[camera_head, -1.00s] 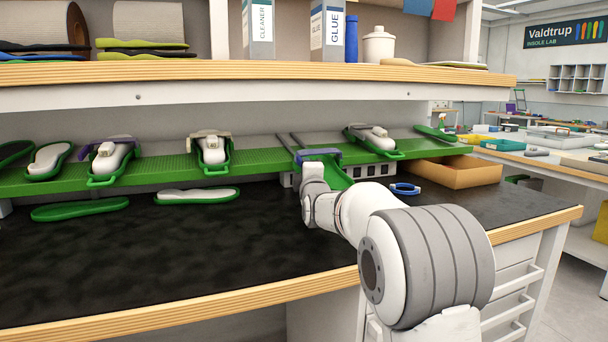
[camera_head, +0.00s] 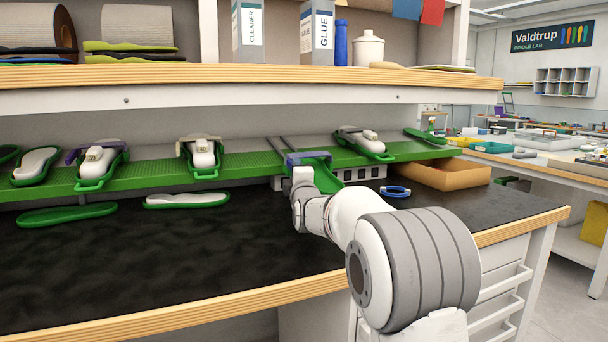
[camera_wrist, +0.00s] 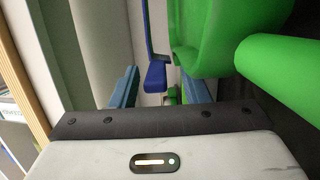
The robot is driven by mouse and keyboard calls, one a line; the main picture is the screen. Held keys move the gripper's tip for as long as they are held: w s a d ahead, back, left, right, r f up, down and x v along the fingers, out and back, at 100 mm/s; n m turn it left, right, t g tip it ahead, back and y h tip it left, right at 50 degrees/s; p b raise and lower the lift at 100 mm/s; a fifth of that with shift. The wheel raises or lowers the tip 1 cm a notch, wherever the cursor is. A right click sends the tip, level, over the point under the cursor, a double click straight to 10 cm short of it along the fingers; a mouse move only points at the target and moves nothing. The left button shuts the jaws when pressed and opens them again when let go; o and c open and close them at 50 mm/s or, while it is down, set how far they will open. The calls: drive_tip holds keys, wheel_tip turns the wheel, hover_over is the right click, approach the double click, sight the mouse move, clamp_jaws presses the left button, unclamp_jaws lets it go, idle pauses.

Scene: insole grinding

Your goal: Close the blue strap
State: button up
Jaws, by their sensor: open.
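The blue strap (camera_head: 309,157) sits across a green holder (camera_head: 326,178) on the green rack. In the wrist view, a dark blue strap piece (camera_wrist: 155,72) ends in a thick tab, beside the bright green holder body (camera_wrist: 215,40). My gripper (camera_wrist: 160,91) is open, with one light blue finger to each side of the tab. The tab shows between the fingers, apart from both as far as I can tell. In the head view, my arm's end is right in front of the holder and hides part of it; the fingers cannot be made out there.
Other green holders with white shoe forms (camera_head: 203,155) stand along the green rack (camera_head: 140,177). A blue ring-like piece (camera_head: 397,192) lies on the black bench right of my arm, near a cardboard tray (camera_head: 440,174). The bench's left front is clear. A wooden shelf (camera_head: 230,75) overhangs the rack.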

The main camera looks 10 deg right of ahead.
drive_tip(key=s+f, duration=0.1)
drive_tip(key=s, duration=0.6)
drive_tip(key=shift+s+f, duration=0.2)
drive_tip(key=shift+s, duration=0.1)
drive_tip(key=s+d+m+g+p, duration=0.1)
drive_tip(key=s+m+g+p, duration=0.4)
drive_tip(key=s, duration=0.8)
drive_tip(key=s+d+f+m+g+p, duration=0.1)
drive_tip(key=s+m+g+p, duration=0.5)
drive_tip(key=s+p, duration=0.4)
drive_tip(key=s+d+m+g+p, duration=0.1)
drive_tip(key=s+m+g+p, duration=0.5)
drive_tip(key=s, duration=1.2)
drive_tip(key=shift+s+d+f+m+p, duration=0.2)
drive_tip(key=shift+m+p, duration=0.3)
drive_tip(key=shift+p, duration=0.35)
